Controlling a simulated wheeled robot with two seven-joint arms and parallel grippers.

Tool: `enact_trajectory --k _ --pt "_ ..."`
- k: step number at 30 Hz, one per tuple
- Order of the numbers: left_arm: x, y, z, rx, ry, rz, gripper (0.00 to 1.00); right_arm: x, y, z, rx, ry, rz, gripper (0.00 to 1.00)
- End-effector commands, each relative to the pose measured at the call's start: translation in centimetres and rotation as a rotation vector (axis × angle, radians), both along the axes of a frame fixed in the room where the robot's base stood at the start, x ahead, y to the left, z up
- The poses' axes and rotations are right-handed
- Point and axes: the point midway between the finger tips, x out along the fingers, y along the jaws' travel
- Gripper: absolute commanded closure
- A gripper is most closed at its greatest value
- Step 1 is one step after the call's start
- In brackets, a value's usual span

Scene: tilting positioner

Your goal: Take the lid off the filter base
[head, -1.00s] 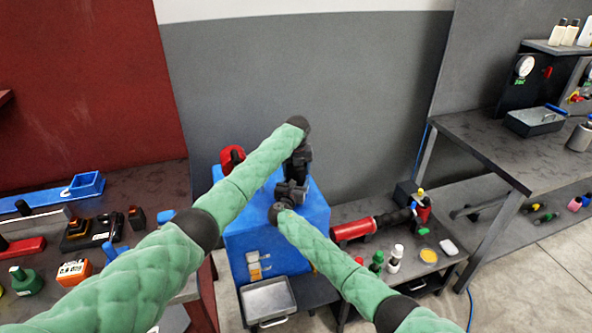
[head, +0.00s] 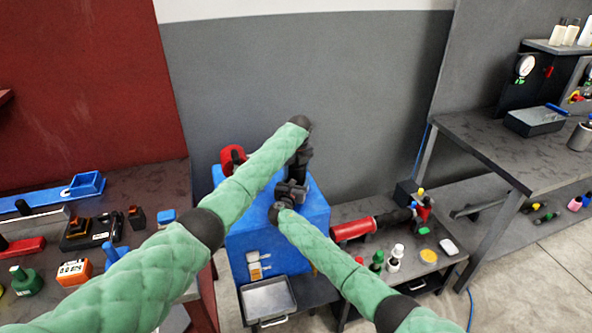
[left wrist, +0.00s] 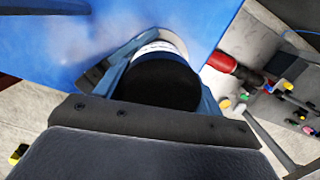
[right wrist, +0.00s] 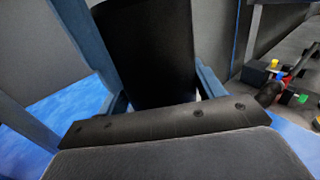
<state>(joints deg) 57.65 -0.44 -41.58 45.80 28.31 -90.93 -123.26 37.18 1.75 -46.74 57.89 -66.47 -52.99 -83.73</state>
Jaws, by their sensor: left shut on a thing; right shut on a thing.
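In the left wrist view a black round cap, seemingly the lid (left wrist: 160,84), sits between the blue fingers of my left gripper (left wrist: 168,62). A white band and a pale ring show beyond it, against the blue surface. My left gripper is shut on it from above. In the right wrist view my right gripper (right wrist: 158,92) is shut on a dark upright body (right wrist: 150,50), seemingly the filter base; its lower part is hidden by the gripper. In the head view both dark grippers are close together over the blue box, and the filter is hidden. I cannot tell whether lid and base are apart.
The blue box (head: 240,240) stands between the red-walled bench on the left and a low shelf with a red cylinder (head: 352,230) and bottles on the right. A metal tray (head: 268,299) is in front. A grey wall stands close behind.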

Motion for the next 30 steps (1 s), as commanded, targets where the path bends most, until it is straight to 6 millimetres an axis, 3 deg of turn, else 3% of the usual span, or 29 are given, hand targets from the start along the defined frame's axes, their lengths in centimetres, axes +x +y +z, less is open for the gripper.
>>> enact_trajectory --k 23,24,26,30 --pt "-0.05 0.01 -0.02 0.002 0.002 -0.004 0.59 0.18 -0.18 0.22 -0.001 -0.002 0.0 0.96" --pt "-0.05 0.01 -0.02 0.002 0.002 -0.004 0.24 0.18 -0.18 0.22 -0.001 -0.002 0.0 0.96" --pt "-0.04 0.0 -0.02 0.001 0.002 -0.004 0.12 0.18 -0.18 0.22 -0.001 -0.002 -0.001 0.96" --pt "-0.03 0.01 -0.01 0.001 0.001 -0.003 0.1 0.17 -0.15 0.21 -0.001 -0.002 -0.001 0.96"
